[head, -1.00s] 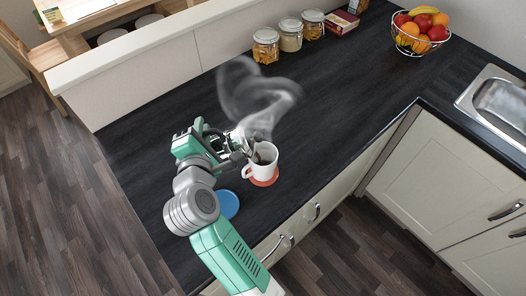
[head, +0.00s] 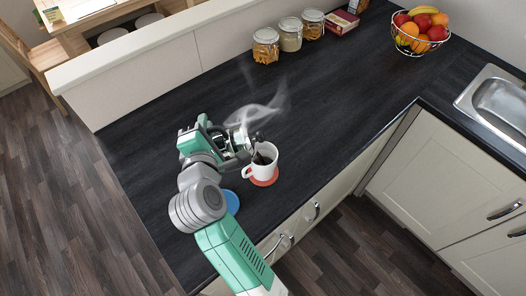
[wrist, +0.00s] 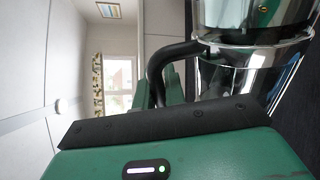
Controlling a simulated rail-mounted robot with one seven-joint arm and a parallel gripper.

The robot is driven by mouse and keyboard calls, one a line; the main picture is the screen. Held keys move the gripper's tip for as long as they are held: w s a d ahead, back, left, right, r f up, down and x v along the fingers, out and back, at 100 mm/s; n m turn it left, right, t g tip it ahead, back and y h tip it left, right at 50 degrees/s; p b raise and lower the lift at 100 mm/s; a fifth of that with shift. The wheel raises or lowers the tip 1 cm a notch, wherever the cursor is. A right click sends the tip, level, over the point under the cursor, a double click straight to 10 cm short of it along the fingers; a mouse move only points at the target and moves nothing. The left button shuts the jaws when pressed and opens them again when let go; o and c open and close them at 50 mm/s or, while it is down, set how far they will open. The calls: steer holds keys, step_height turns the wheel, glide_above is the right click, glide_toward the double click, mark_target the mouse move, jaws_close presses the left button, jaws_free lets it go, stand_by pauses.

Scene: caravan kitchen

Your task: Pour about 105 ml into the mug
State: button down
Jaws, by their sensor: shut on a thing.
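The white mug (head: 262,166) stands upright on a red coaster (head: 266,182) near the counter's front edge. My gripper (head: 228,143) is left of the mug, shut on the black handle (wrist: 160,72) of a shiny glass-and-metal jug (wrist: 255,62). In the head view the jug (head: 240,137) is small and partly hidden by my gripper, with its dark end above the mug's rim. Something dark shows at the mug's opening; I cannot tell whether it is liquid or part of the jug. Faint steam rises there. The mug's fill level cannot be read.
A blue coaster (head: 231,202) lies left of the mug, partly behind my arm. Several storage jars (head: 266,46), a box (head: 342,22) and a fruit basket (head: 421,33) stand at the back. A sink (head: 497,105) is at right. The middle counter is clear.

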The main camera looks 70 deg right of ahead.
steer(key=shift+s+r, duration=0.1)
steer(key=shift+r, duration=0.05)
steer(key=w+f+n, duration=0.1)
steer(key=w+a+f+n+b, duration=0.1)
steer(key=f, duration=0.1)
steer(key=shift+f+g+h+b, duration=0.1)
steer(key=shift+g+h+b, duration=0.2)
steer(key=shift+s, duration=0.1)
steer(key=f, duration=0.1)
steer(key=n, duration=0.1)
steer(key=w+f+n+b, duration=0.1)
steer(key=shift+a+f, duration=0.3)
steer(key=shift+w+a+f+n+h, duration=0.15)
steer(key=shift+w+f+n+h, duration=0.15)
steer(key=shift+n, duration=0.3)
stand_by(0.5)
steer(key=shift+w+a+f+n+g+h+b, duration=0.15)
steer(key=shift+w+a+f+n+h+b, duration=0.25)
steer(key=shift+w+f+n+b, duration=0.55)
steer(key=shift+w+a+f+n+g+h+b, duration=0.15)
steer(key=shift+w+a+f+n+b, duration=0.45)
steer(key=shift+f+n, duration=0.75)
steer(key=shift+w+a+f+n+g+h+b, duration=0.1)
steer(key=shift+w+a+f+n+h+b, duration=0.25)
steer(key=shift+w+f+n+b, duration=0.8)
steer(key=shift+s+r+n+p, duration=0.3)
steer(key=shift+r+n+p, duration=0.05)
steer(key=shift+p, duration=0.25)
